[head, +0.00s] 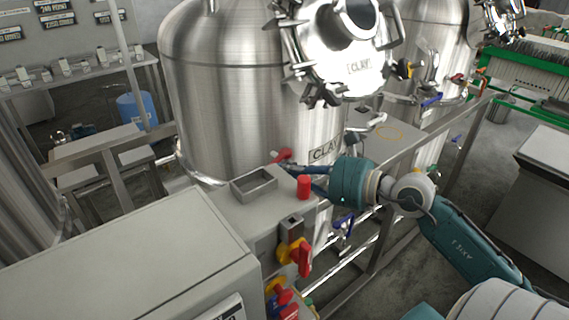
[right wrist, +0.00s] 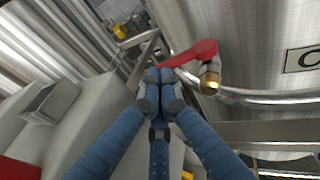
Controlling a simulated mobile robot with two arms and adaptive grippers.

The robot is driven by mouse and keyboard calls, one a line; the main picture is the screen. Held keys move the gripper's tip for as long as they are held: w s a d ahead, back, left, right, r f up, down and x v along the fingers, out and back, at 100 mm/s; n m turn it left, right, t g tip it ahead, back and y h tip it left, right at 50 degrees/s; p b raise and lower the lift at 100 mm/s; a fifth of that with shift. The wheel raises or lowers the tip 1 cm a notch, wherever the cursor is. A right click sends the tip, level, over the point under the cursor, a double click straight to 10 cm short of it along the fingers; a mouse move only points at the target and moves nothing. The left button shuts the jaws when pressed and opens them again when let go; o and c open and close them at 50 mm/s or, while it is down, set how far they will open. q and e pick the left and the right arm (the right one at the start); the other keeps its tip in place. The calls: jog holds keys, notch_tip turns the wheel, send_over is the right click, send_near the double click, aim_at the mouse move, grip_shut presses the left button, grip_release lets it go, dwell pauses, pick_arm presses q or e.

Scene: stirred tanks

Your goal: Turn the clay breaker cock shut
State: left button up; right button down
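The clay breaker cock appears to be the red-handled cock (head: 282,156) low on the steel tank marked CLAY (head: 235,95). My right gripper (head: 288,167) reaches in from the right at the foot of the tank. In the right wrist view its blue fingers (right wrist: 158,76) are drawn together, tips just beside the lever's left end. Nothing shows between them, and I cannot tell whether they touch the lever. My left gripper is out of view.
Below the arm stands a grey cabinet with an open tray (head: 254,187), a red cylinder (head: 304,187) and a red-and-yellow switch (head: 299,256). A steel frame rail (head: 425,130) runs at right. A curved pipe (right wrist: 265,97) passes near the lever.

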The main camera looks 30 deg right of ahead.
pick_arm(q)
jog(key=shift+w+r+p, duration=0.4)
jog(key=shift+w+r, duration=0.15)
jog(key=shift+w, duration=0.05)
pick_arm(e)
jog(key=shift+w+a, duration=1.05)
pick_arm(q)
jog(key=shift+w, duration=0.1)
pick_arm(e)
jog(key=v, duration=1.2)
